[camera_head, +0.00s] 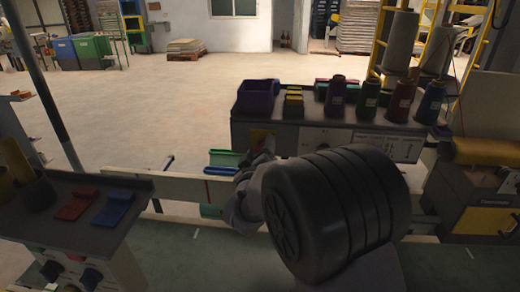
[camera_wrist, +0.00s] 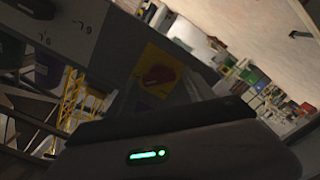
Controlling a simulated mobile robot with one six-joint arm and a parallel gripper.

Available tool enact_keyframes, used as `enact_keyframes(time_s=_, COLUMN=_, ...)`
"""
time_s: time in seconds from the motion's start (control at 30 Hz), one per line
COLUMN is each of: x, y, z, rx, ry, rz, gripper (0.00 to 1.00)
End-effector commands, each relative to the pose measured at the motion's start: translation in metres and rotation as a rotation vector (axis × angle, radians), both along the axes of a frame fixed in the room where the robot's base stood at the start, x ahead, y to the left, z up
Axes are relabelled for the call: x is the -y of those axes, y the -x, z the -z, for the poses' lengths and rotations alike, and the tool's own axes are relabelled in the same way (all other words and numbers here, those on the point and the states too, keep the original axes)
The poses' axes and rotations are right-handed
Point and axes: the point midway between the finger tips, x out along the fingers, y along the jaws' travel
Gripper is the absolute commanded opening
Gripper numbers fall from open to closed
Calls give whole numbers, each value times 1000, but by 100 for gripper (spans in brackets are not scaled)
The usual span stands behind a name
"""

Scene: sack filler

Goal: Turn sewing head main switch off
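The sewing head main switch is a red rotary handle (camera_wrist: 158,76) on a yellow plate, seen near the middle of the wrist view. My gripper (camera_head: 262,158) is just in front of and below this plate, partly hidden by my dark arm. In the wrist view my gripper's dark body with a green light fills the bottom. Its fingers cannot be made out clearly, and no contact with the handle is visible.
Thread cones (camera_head: 369,98), a purple bin (camera_head: 258,97) and small trays stand on top of the panel. A second console (camera_head: 95,215) with red and blue pieces is at left. A yellow-topped machine (camera_head: 486,185) is at right. Open floor lies behind.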

Motion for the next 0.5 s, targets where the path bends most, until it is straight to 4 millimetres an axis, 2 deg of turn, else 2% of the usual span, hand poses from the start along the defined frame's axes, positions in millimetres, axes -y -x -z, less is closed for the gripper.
enact_keyframes(time_s=0.03, x=0, y=0, z=0, rx=0, ry=0, rz=0, gripper=50)
enact_keyframes(time_s=0.27, x=0, y=0, z=0, rx=0, ry=0, rz=0, gripper=5)
enact_keyframes(time_s=0.5, x=0, y=0, z=0, rx=-1, ry=22, rz=0, gripper=3)
